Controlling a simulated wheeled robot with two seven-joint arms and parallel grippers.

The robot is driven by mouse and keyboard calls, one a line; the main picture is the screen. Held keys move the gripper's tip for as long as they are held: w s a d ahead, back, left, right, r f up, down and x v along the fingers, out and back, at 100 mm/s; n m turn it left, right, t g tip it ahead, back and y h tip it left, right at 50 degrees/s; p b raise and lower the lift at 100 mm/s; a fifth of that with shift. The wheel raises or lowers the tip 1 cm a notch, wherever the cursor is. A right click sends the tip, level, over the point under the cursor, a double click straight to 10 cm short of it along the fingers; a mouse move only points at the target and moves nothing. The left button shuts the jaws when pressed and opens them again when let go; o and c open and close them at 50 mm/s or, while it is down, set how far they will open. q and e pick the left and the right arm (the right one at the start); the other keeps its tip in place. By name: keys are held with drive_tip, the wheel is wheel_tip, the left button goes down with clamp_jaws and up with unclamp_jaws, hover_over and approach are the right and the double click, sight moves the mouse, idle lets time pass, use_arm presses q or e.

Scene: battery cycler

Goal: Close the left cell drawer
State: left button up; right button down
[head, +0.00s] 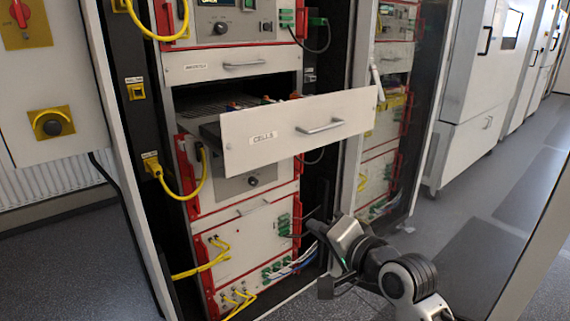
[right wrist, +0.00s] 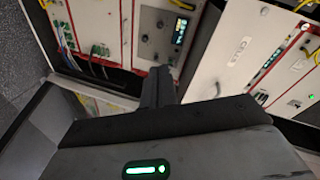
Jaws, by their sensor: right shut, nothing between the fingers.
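The cell drawer (head: 285,135), with a white front labelled CELLS and a bar handle (head: 320,127), is pulled well out of the rack. Dark and coloured parts show inside it. Its labelled front also shows in the right wrist view (right wrist: 222,55), right of my fingers. My right gripper (head: 315,226) is below the drawer front, near the lower right of the rack, apart from the drawer. Its fingers (right wrist: 160,74) are together and empty. My left gripper is not in view.
A shut drawer (head: 215,68) with a bar handle sits just above. Yellow cables (head: 205,265) hang on the rack's left side. An open glass door (head: 425,130) stands right of the drawer, reflecting the rack. Open floor (head: 490,185) lies further right.

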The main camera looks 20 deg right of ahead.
wheel_tip(320, 180, up, 12)
drive_tip(key=m+t+y+b, duration=0.1)
drive_tip(key=m+t+y, duration=0.1)
drive_tip(key=m, duration=0.2)
approach(269, 142)
drive_tip(key=x, duration=0.5)
drive_tip(key=shift+w+a+r+p, duration=0.1)
drive_tip(key=shift+p, duration=0.2)
drive_tip(key=shift+x, duration=0.8)
